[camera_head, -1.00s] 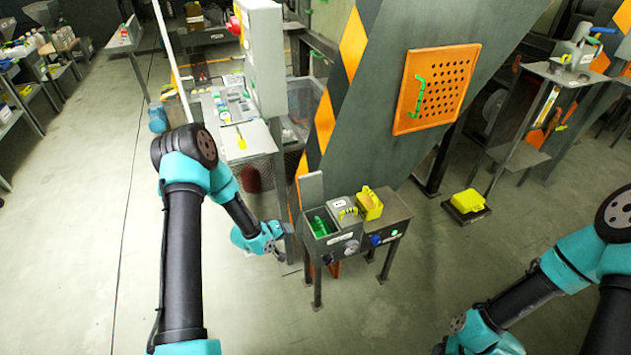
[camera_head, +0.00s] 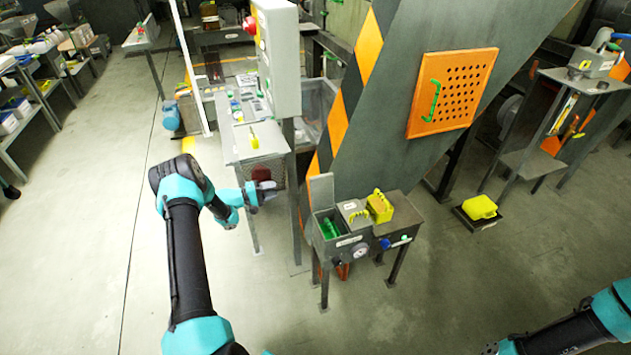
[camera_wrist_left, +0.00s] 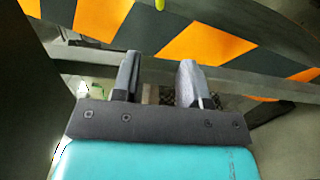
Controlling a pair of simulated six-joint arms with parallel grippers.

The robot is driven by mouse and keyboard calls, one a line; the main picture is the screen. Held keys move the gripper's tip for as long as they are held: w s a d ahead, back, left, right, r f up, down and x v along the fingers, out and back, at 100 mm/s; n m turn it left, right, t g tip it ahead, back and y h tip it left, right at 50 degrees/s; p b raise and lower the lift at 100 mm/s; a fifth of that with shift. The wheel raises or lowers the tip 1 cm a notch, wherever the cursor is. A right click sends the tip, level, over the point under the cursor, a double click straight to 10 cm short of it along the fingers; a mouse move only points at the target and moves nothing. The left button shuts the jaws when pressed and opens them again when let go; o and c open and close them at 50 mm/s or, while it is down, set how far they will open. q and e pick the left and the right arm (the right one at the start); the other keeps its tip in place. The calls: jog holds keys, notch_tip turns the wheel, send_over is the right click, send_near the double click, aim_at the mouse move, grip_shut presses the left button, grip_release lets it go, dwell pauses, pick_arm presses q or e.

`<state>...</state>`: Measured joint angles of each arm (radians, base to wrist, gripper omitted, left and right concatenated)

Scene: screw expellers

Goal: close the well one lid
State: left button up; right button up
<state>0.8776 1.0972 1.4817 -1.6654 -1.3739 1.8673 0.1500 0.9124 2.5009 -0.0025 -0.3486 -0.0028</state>
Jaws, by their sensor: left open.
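The grey well box (camera_head: 343,255) stands on legs beside the striped slanted column. Its left well is uncovered, with a green thing (camera_head: 329,228) inside. A grey lid plate (camera_head: 321,189) stands upright at the back of that well. The compartment beside it is covered by a grey lid (camera_head: 350,208) with a yellow handle. My left gripper (camera_head: 270,190) is open and empty, left of the upright plate and apart from it. In the left wrist view its two fingers (camera_wrist_left: 160,85) are spread with nothing between them. My right gripper is outside the views; only its arm shows.
A yellow block (camera_head: 380,206) sits on the box's right part, above blue and white fittings. The striped column (camera_head: 345,115) rises right behind the box. A bench (camera_head: 255,142) stands behind my left gripper. The floor left and in front of the box is clear.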

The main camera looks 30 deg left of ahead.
aim_at(313, 180)
pick_arm(q)
jog(key=shift+w+d, duration=0.1)
jog(key=x, duration=1.7)
jog(key=shift+w, duration=0.15)
jog(key=shift+c, duration=0.3)
jog(key=shift+d, duration=0.1)
grip_shut()
